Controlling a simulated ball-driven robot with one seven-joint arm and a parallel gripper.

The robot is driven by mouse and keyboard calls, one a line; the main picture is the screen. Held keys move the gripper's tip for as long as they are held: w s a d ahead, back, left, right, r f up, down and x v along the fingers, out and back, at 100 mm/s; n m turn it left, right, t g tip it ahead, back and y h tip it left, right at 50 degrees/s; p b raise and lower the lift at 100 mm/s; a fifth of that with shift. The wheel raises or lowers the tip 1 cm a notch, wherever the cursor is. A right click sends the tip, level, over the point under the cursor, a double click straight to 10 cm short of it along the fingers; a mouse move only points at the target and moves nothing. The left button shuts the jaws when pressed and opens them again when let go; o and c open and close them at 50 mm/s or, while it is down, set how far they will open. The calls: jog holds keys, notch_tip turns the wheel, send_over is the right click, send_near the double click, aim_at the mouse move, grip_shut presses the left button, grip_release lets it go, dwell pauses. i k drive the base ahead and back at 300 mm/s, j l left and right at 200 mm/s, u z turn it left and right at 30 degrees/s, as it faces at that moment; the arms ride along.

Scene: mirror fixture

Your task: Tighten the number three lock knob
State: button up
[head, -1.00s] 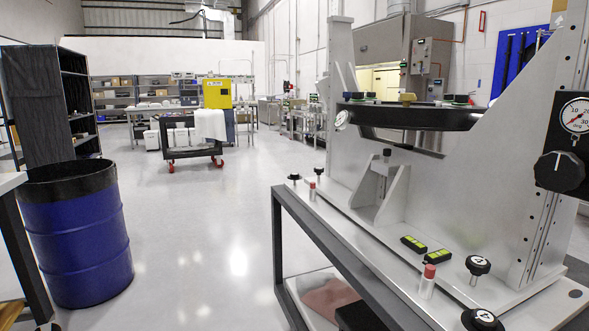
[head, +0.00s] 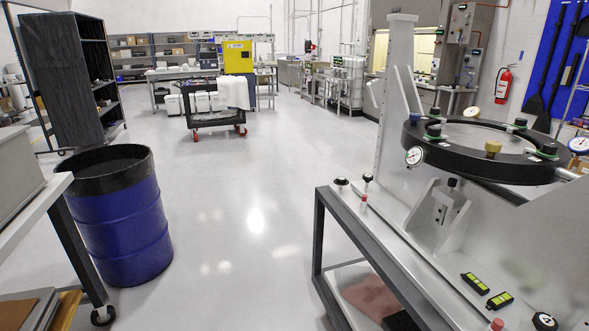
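The mirror fixture is a pale metal frame (head: 400,235) on a dark-legged bench at the right of the head view. A black ring (head: 465,146) with dials and several small knobs around it is mounted on it. A black knob with a white numeral (head: 544,321) is at the bottom edge; the numeral is too small to read surely. Two small black knobs, one left (head: 341,181) and one right (head: 367,178), stand at the base's far left end. I cannot make out a number three on any knob. My gripper is not in view.
Two black and yellow-green blocks (head: 487,291) and red-topped pegs (head: 363,201) sit on the fixture base. A blue drum (head: 118,225) stands at the left beside a table (head: 40,215). A cart (head: 213,115) is farther back. The floor between drum and bench is clear.

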aim_at(340, 182)
jog(key=i+j+u, duration=0.5)
jog(key=i+u, duration=0.2)
jog(key=i, duration=0.25)
jog(key=i+u, duration=0.35)
jog(key=i, duration=0.2)
jog(key=i+j+z, duration=0.1)
jog(key=i+z, duration=0.25)
jog(key=i, duration=0.2)
jog(key=i+j+z, duration=0.3)
jog(key=i, duration=0.25)
jog(key=i+j+z, duration=0.35)
jog(key=i, duration=0.2)
